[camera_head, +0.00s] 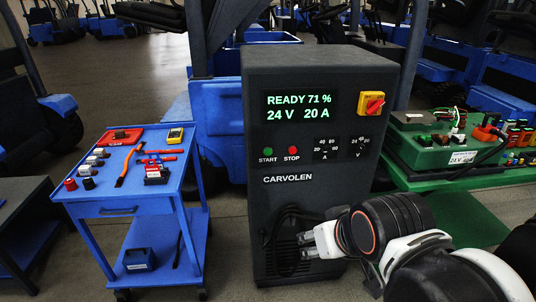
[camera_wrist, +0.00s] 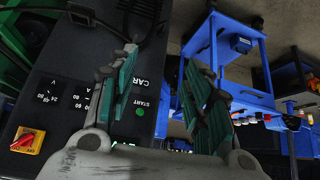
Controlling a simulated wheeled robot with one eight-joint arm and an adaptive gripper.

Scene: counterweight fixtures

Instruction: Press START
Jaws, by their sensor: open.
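The dark charger cabinet (camera_head: 330,215) stands upright in the middle of the head view, its display (camera_head: 300,106) reading READY 71 %, 24 V, 20 A. The green START button (camera_head: 268,152) is on its front, left of the red STOP button (camera_head: 292,151). My gripper (camera_head: 304,245) is low in front of the cabinet, below and right of START. In the wrist view my gripper (camera_wrist: 160,62) is open and empty, fingers spread. The panel appears upside down there, with START (camera_wrist: 140,112) visible between the fingers. Contact with the cabinet is not clear; STOP is hidden in this view.
A red-yellow rotary switch (camera_head: 371,103) sits at the cabinet's upper right, with two dials below. Black cable (camera_head: 282,232) hangs low on the front. A blue tool cart (camera_head: 137,205) stands left; a green bench with wired batteries (camera_head: 440,152) stands right. Floor shows between cart and cabinet.

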